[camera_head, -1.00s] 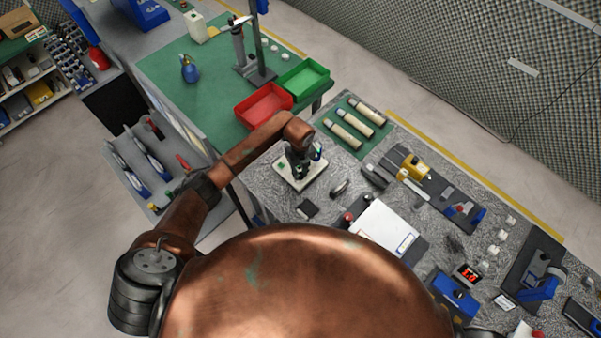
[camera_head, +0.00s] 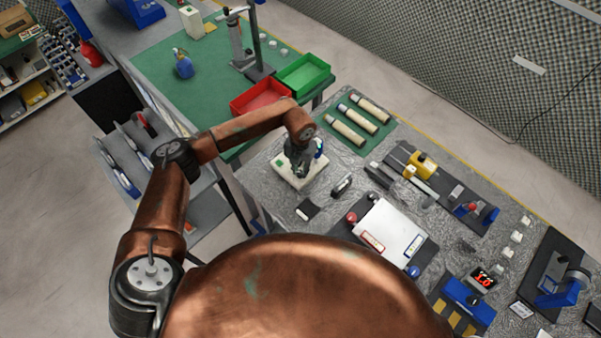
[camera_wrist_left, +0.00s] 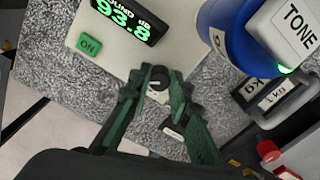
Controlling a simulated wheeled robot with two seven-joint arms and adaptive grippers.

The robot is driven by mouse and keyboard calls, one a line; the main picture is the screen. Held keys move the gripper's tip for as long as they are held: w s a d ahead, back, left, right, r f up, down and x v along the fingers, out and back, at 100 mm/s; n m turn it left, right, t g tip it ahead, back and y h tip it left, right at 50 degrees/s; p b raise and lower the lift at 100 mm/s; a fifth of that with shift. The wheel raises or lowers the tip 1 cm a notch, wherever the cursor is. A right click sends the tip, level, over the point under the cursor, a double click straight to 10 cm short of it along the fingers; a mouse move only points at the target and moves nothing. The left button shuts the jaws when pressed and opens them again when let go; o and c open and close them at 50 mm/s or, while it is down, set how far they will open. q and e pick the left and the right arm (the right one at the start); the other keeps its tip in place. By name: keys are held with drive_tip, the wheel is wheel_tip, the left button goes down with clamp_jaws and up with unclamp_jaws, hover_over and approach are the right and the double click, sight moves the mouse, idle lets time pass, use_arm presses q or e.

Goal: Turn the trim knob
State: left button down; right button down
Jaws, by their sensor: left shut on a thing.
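The trim knob (camera_wrist_left: 158,84) is a small dark round knob with a light mark, on the cream panel near the panel's lower edge in the left wrist view. My left gripper (camera_wrist_left: 157,92) has one green-black finger on each side of the knob and is shut on it. The cream meter unit (camera_wrist_left: 78,38) carries a black display (camera_wrist_left: 124,17) reading 93.8 in green and a green ON button (camera_wrist_left: 89,45). In the head view my left gripper (camera_head: 301,165) stands over the cream unit (camera_head: 288,175) and hides the knob. My right gripper is not in view.
Red (camera_head: 263,99) and green (camera_head: 303,74) bins stand behind. A white clipboard-like board (camera_head: 390,230) lies to the right.

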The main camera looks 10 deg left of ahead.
sight(301, 172)
use_arm(q)
drive_tip(key=m+b, duration=0.3)
drive_tip(key=m, duration=0.1)
drive_tip(key=shift+f, duration=0.15)
drive_tip(key=shift+m+b, duration=0.7)
drive_tip(key=shift+m, duration=0.1)
drive_tip(key=c, duration=1.8)
unclamp_jaws()
drive_tip(key=shift+o, duration=0.2)
drive_tip(key=shift+r, duration=0.2)
drive_tip(key=shift+r, duration=0.15)
wheel_tip(301, 172, up, 12)
drive_tip(key=shift+d+f, duration=0.1)
drive_tip(key=shift+f, duration=0.1)
